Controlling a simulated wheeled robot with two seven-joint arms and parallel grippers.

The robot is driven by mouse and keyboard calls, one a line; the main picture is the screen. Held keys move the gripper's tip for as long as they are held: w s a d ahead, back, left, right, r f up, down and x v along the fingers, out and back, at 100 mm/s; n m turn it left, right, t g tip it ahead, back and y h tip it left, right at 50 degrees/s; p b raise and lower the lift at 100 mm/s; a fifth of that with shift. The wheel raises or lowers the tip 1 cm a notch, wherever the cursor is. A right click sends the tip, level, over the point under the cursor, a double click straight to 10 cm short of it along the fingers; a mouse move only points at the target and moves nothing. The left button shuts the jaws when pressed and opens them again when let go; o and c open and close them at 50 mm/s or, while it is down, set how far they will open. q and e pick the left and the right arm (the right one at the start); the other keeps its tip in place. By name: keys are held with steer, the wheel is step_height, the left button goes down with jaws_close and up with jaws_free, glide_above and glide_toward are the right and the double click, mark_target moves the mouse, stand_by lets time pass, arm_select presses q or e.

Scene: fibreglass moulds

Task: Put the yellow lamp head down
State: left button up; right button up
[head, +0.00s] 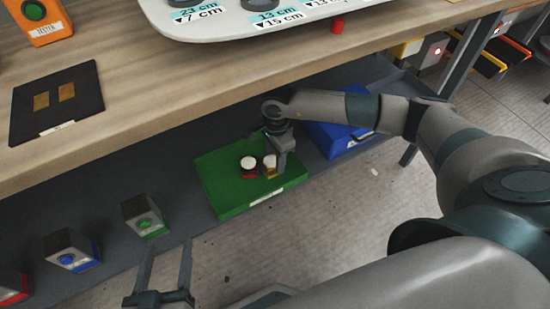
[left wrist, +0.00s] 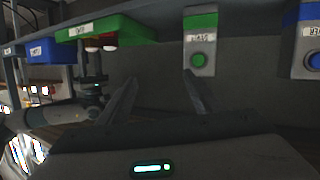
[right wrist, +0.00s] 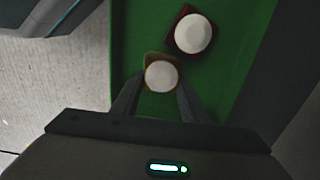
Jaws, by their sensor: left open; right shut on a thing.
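The yellow lamp head (head: 270,163) has a white round top and sits between the fingers of my right gripper (head: 277,158), which is shut on it. It is over the green tray (head: 222,190) on the lower shelf; whether it touches the tray I cannot tell. In the right wrist view the lamp head (right wrist: 161,75) lies between the fingertips, its white top facing the camera. A red lamp head (head: 249,168) with a white top stands close beside it on the tray, also in the right wrist view (right wrist: 193,34). My left gripper (head: 169,248) is open and empty near the shelf's front.
A blue bin (head: 330,138) stands right of the tray. Grey boxes with green (head: 144,217) and blue (head: 71,251) buttons stand to its left. The wooden table (head: 170,95) overhangs the shelf. The tray's left part and front right corner are bare.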

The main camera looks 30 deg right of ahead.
mark_target(275, 158)
steer(key=shift+f, duration=0.15)
steer(key=o, duration=1.4)
arm_select(q)
steer(key=shift+d+r, duration=0.2)
steer(key=shift+r, duration=0.2)
steer(key=shift+f, duration=0.1)
arm_select(e)
steer(key=shift+r+p, duration=0.35)
steer(key=shift+r, duration=0.15)
arm_select(q)
steer(key=f+g, duration=0.1)
steer(key=s+a+f+g, duration=0.1)
steer(key=f, duration=0.1)
steer(key=s+f+g+y, duration=0.1)
steer(key=shift+a+f+p, duration=0.35)
steer(key=shift+a, duration=0.05)
arm_select(e)
step_height(275, 158, up, 7)
steer(key=shift+d+r, duration=0.1)
steer(key=shift+r, duration=0.1)
